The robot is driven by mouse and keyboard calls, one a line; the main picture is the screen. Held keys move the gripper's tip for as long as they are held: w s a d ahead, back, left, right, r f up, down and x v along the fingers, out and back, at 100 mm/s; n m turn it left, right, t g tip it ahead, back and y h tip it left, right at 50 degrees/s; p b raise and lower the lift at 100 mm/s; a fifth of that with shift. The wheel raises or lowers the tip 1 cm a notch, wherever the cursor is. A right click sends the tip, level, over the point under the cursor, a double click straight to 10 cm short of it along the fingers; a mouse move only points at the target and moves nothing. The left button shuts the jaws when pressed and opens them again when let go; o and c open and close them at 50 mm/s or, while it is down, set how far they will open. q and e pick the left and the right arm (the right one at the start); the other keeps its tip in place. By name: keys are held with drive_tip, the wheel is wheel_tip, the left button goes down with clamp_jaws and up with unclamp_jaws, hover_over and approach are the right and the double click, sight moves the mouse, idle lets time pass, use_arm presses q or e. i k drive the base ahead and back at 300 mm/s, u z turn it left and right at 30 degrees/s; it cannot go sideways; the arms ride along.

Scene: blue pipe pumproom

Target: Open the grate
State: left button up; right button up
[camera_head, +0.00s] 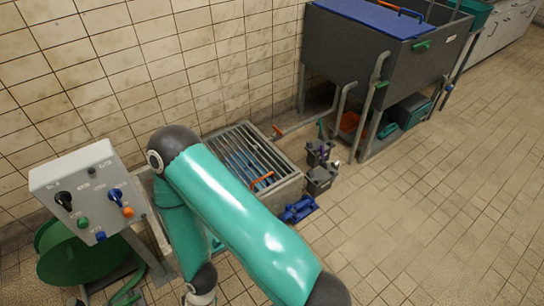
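The grate (236,147) is a panel of parallel grey metal bars on top of a low box (288,190) against the tiled wall. It looks shut, lying flat over the box, with blue pipes showing between the bars. An orange handle (262,179) is near its front edge. One of my teal arms crosses in front and hides the grate's left and front parts. That arm's wrist points down at the bottom edge, and its gripper is not visible. My other gripper is not in view.
A control box (88,190) with knobs and buttons stands at the left above a green round bin (85,256). Grey containers (321,176) and a blue item (299,209) are right of the grate box. A large grey tank (385,65) stands behind. The right floor is clear.

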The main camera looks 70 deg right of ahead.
sight(294, 171)
drive_tip(key=u, duration=0.8)
drive_tip(key=i, duration=0.15)
drive_tip(key=z, duration=2.65)
drive_tip(key=k, duration=0.5)
drive_tip(key=u, duration=5.6)
drive_tip(key=k, duration=0.5)
drive_tip(key=z, duration=5.7)
